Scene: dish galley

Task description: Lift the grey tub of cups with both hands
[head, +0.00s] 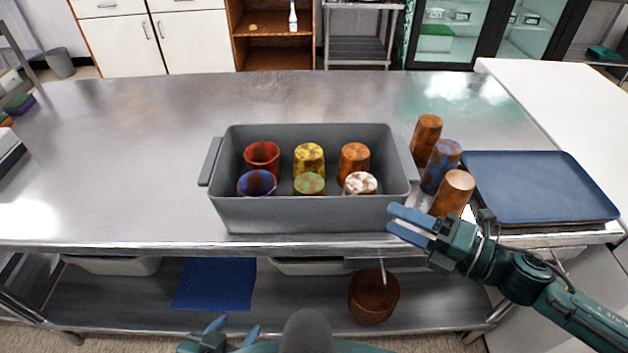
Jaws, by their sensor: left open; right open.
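The grey tub (300,213) stands on the steel table near its front edge. It holds several cups: a red cup (262,158), a yellow cup (309,158), an orange-brown cup (354,163), a blue cup (257,184), a green cup (309,184) and a white-and-brown cup (360,184). Its left handle (210,161) is in plain view; the right handle (411,165) is partly in view. My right gripper (397,221) is open and empty, just in front of the tub's right front corner. My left gripper (234,327) is open and empty, low, below the table's front edge.
Right of the tub stand a brown cup (426,136), a blue-brown cup (441,164) and an orange cup (454,192), close to my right gripper. A stack of blue trays (540,186) lies further right. The table (120,150) left of the tub is clear.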

